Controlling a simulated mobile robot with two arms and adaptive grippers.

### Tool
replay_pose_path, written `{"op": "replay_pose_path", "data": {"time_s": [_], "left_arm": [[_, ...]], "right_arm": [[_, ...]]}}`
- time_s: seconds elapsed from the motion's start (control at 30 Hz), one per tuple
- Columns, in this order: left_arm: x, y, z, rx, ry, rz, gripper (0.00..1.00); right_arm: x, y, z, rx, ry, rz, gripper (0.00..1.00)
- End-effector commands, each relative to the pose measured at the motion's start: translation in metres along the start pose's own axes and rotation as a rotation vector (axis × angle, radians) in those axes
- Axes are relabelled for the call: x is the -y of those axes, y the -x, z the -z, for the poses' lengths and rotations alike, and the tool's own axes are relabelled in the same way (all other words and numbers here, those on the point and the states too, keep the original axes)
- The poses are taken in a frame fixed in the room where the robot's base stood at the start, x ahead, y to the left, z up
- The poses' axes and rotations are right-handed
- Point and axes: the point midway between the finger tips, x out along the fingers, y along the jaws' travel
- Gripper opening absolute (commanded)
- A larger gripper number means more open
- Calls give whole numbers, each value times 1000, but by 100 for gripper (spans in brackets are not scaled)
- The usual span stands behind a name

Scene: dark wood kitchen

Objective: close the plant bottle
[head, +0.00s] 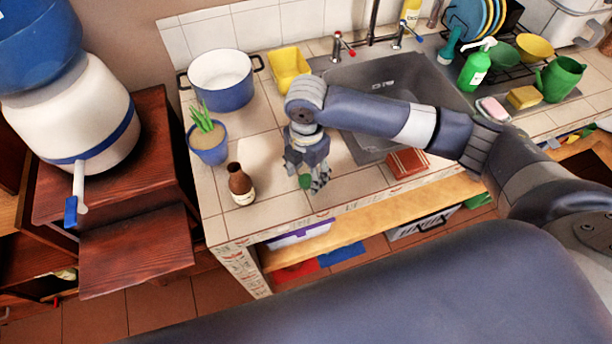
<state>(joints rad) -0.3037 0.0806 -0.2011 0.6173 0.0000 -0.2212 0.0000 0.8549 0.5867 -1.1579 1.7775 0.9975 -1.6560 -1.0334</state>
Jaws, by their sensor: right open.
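A small brown bottle (240,184) with a pale label stands upright on the tiled counter. No cap shows on its neck. My right gripper (307,180) points down over the counter, to the right of the bottle and apart from it, with its fingers open. A small green object (305,182), perhaps a cap, shows at the fingertips. I cannot tell whether it touches the fingers or rests on the counter. A potted green plant (207,140) in a blue pot stands behind and left of the bottle. My left gripper is not in view.
A white-and-blue pot (222,80) and a yellow container (289,70) stand at the back. The sink (400,78) lies behind my right arm. A red-brown box (407,163) lies near the front edge. The counter between bottle and gripper is clear.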

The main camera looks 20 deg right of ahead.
Motion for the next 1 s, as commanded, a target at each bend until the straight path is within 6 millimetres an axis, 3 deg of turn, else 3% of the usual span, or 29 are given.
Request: {"op": "replay_pose_path", "data": {"time_s": [0.17, 0.47, 0.7, 1.0], "left_arm": [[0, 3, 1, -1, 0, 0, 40], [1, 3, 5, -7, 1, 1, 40], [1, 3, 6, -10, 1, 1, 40], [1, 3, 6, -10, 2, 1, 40]], "right_arm": [[-1, -14, 0, 0, 2, -2, 54], [-1, -15, 0, 0, 2, -3, 54], [-1, -15, 0, 0, 1, -3, 19], [-1, -15, 0, 0, 1, -3, 19]]}}
